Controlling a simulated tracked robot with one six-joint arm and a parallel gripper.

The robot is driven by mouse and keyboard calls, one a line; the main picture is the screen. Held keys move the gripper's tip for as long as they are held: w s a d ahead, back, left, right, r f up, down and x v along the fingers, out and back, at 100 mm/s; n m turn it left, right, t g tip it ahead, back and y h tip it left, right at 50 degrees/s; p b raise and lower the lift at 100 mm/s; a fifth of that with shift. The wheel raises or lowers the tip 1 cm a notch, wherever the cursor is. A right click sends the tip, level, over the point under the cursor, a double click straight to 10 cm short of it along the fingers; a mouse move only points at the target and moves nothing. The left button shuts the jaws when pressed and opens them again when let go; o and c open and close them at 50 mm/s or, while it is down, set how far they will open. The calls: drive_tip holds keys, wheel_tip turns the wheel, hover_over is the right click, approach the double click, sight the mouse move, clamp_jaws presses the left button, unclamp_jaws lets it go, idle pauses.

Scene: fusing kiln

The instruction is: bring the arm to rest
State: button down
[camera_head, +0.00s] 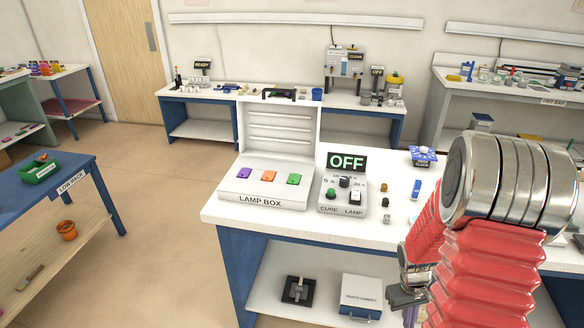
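My arm, with red ribbed sleeves and a shiny metal joint, fills the right of the view in front of the lamp table (225,212). My gripper (398,300) is the small grey metal end low beside the sleeve, in front of the table's lower shelf. It is partly hidden by the arm, and its fingers are too small to tell open from shut. I see nothing clearly held in it. No contact between the gripper and the table can be made out.
The lamp box (262,201) holds purple, orange and green pieces. Beside it, the control box (344,197) has a sign (346,162) reading OFF. A blue item (422,156) and small parts lie near my arm. A white box (361,297) sits below. Floor (165,240) is clear at left.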

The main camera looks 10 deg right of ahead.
drive_tip(key=s+a+r+t, duration=0.2)
drive_tip(key=a+r, duration=0.5)
drive_tip(key=r, duration=0.4)
drive_tip(key=s+a+r+t+y, duration=0.1)
drive_tip(key=s+a+r+t, duration=0.1)
drive_tip(key=a+r, duration=0.6)
drive_tip(key=s+a+r+t, duration=0.3)
drive_tip(key=a+r, duration=0.5)
drive_tip(key=r, duration=0.5)
drive_tip(key=shift+r, duration=0.4)
